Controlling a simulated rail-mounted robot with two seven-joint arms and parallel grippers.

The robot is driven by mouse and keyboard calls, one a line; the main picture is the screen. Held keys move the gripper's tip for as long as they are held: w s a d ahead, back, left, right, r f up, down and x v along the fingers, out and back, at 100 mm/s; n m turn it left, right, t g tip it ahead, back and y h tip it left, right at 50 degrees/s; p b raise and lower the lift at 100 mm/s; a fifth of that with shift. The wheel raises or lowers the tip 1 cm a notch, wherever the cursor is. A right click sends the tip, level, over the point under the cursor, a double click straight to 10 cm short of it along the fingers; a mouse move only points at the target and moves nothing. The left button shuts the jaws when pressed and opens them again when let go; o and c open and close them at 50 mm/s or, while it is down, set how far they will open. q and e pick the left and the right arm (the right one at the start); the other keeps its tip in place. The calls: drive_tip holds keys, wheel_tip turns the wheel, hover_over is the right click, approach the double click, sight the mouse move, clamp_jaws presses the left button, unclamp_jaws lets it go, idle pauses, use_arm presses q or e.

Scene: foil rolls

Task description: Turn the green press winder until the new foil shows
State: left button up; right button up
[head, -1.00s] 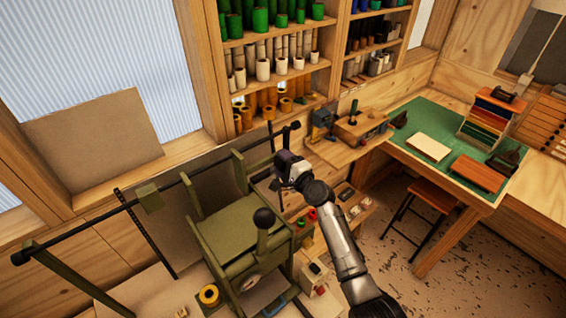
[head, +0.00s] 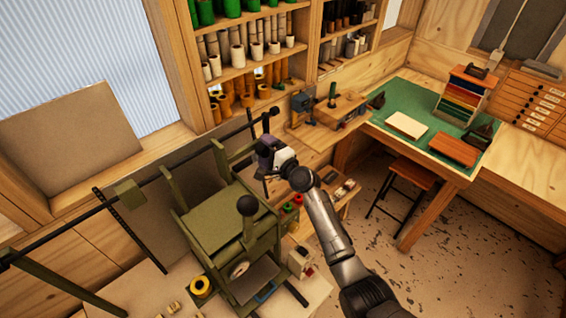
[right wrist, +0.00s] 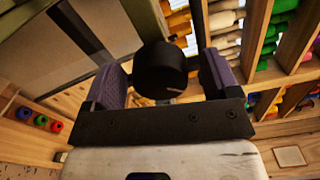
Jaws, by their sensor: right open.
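My right gripper (head: 264,155) is at the press's right side, just below the black end of the long rod (head: 272,112). In the right wrist view a black round knob (right wrist: 160,72) sits between the two open, purple-padded fingers. I cannot tell whether the pads touch it. Which part of the press carries this knob is hidden, and I cannot make out the foil inside. My left gripper is out of view.
A yellow roll (head: 201,287) lies on the bench left of the press. Small red and green rolls (head: 293,203) stand right of it. Shelves of rolls (head: 245,62) rise behind. A green-topped table (head: 437,120) and stool (head: 406,178) are at the right.

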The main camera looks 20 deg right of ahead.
drive_tip(key=v, duration=1.2)
drive_tip(key=shift+s+d+b, duration=0.2)
drive_tip(key=shift+s+b, duration=0.15)
drive_tip(key=shift+b, duration=0.05)
